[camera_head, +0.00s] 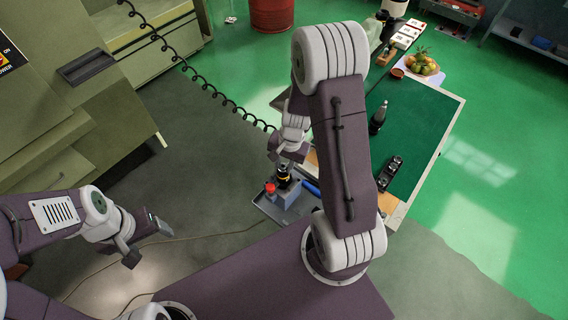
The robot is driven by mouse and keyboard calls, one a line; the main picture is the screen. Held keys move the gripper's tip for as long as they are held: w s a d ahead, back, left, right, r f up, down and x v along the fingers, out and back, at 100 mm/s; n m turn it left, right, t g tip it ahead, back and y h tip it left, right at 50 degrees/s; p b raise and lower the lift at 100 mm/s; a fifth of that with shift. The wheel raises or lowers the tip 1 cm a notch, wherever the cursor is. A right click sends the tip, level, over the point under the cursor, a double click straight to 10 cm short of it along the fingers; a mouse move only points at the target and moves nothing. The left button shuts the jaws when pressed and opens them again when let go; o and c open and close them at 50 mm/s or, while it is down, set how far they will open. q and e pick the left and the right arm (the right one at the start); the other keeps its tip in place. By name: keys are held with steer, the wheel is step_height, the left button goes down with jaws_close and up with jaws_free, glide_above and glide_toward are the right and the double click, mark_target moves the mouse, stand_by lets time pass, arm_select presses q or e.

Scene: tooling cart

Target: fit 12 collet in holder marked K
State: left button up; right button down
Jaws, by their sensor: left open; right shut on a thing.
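My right gripper (285,163) points down just above a black holder (283,181) with a yellow ring. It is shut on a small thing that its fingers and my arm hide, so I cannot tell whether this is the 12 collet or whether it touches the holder. The holder stands upright in a grey block fixture (292,199) beside a red knob (270,188). No K mark or size marking is readable. My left gripper (147,242) is open and empty at the lower left, away from the cart.
A dark bottle-like object (378,118) and a black rack (391,173) are on the green mat (416,110). A fruit plate (422,66) is at the far end. A grey tray (267,209) surrounds the fixture. A coiled black cable (205,85) hangs at left.

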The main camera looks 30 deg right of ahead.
steer(key=c, duration=1)
jaws_free()
steer(key=shift+c, duration=0.2)
step_height(320, 180, up, 9)
steer(key=s, duration=0.1)
steer(key=shift+d, duration=0.4)
steer(key=shift+w, duration=0.1)
